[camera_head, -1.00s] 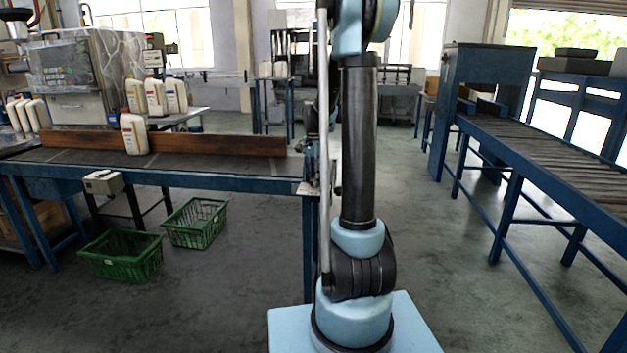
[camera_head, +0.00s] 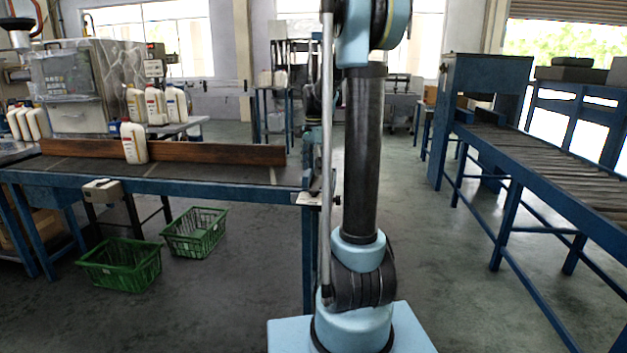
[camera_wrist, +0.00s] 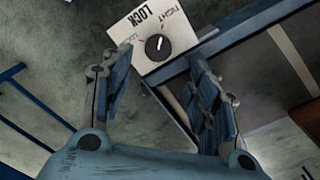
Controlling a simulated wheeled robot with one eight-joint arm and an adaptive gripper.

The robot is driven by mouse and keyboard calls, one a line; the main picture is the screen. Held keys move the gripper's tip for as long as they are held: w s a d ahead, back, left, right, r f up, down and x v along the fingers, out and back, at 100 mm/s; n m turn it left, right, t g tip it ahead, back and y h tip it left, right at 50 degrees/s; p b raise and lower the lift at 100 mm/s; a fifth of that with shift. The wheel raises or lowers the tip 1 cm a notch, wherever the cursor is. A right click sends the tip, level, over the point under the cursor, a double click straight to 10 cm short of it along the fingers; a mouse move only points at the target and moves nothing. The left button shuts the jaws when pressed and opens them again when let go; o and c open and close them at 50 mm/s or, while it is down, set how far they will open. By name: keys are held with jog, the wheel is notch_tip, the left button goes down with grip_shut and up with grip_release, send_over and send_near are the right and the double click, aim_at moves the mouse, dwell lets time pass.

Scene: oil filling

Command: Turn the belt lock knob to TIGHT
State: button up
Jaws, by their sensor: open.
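The belt lock knob (camera_wrist: 158,47) is a round black knob with a pale pointer line, on a white plate (camera_wrist: 182,38) marked LOCK. The TIGHT label is at the plate's upper right, and another, partly legible label is at its left. The pointer leans up and slightly right in the wrist view; its exact setting is hard to tell. My gripper (camera_wrist: 160,59) is open, with its fingers apart on either side of the knob in the picture. No contact shows. In the head view the plate (camera_head: 307,199) shows at the conveyor's right end; my arm hides much there.
The blue-framed conveyor (camera_head: 230,187) carries a white bottle (camera_head: 133,143) beside a wooden guide board (camera_head: 215,153). Two green crates, one front (camera_head: 120,265) and one behind (camera_head: 195,232), sit on the floor. A roller conveyor (camera_head: 550,165) stands right. Floor between is clear.

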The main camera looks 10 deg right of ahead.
jog(key=shift+r, duration=1.75)
jog(key=s+f+n+t, duration=0.1)
jog(key=s+f+n, duration=0.15)
jog(key=s, duration=0.85)
jog(key=s+f+n, duration=0.1)
jog(key=s+n, duration=0.3)
jog(key=s, duration=0.6)
jog(key=s+f+n+t, duration=0.1)
jog(key=s+f+n, duration=0.5)
jog(key=s+f, duration=0.5)
jog(key=s, duration=0.3)
jog(key=shift+s+a+f, duration=0.15)
jog(key=shift+f, duration=0.25)
jog(key=shift+n, duration=0.25)
jog(key=shift+w+f, duration=0.2)
jog(key=shift+w, duration=0.25)
